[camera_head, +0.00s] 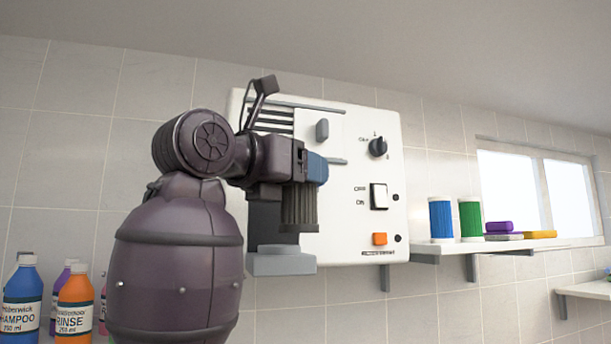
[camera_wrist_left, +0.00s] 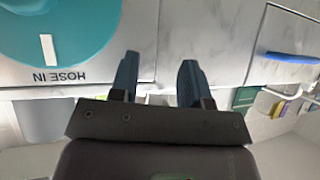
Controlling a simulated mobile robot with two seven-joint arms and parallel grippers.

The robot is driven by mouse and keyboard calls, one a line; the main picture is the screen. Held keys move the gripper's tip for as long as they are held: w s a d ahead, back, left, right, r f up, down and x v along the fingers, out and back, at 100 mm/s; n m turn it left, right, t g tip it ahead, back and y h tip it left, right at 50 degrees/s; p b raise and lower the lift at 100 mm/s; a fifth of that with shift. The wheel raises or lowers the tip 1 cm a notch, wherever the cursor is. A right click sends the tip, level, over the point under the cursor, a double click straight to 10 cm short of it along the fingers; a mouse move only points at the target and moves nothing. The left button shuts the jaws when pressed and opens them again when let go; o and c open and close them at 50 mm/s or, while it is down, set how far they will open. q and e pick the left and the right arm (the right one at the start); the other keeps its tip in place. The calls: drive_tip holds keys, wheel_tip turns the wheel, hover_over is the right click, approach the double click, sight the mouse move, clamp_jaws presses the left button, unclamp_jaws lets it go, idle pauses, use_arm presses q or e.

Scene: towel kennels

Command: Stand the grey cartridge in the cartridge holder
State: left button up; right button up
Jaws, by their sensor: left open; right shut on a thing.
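The grey cartridge (camera_head: 300,208) is dark and ribbed. In the head view it hangs upright from my right gripper (camera_head: 316,168), whose blue fingertip lies against its top. The cartridge holder appears to be the light grey ledge (camera_head: 282,263) with a dark back (camera_head: 262,225) on the white wall unit. The cartridge's lower end shows just above the ledge, with a small gap. My right wrist hides part of the holder and unit. My left gripper (camera_wrist_left: 157,82) is open and empty in the left wrist view.
The white wall unit (camera_head: 350,215) has a knob (camera_head: 377,146), a switch (camera_head: 378,196) and an orange button (camera_head: 379,239). A shelf (camera_head: 470,246) at right holds blue and green ribbed cylinders. Bottles (camera_head: 75,302) stand lower left. A teal disc (camera_wrist_left: 90,30) is near my left gripper.

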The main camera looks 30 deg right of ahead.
drive_tip(key=shift+w, duration=0.45)
drive_tip(key=shift+w+d+f, duration=0.4)
drive_tip(key=shift+w+f, duration=0.1)
drive_tip(key=shift+w, duration=1.1)
drive_tip(key=shift+w+d+f, duration=0.45)
drive_tip(key=shift+w+f, duration=0.1)
drive_tip(key=shift+w, duration=1.05)
drive_tip(key=shift+w+d+f, duration=0.4)
drive_tip(key=shift+w+f, duration=0.1)
drive_tip(key=shift+w, duration=1.1)
drive_tip(key=o, duration=1)
drive_tip(key=shift+c, duration=0.2)
drive_tip(key=shift+o, duration=0.5)
drive_tip(key=shift+s+r, duration=0.1)
drive_tip(key=shift+s, duration=0.1)
drive_tip(key=shift+a, duration=0.15)
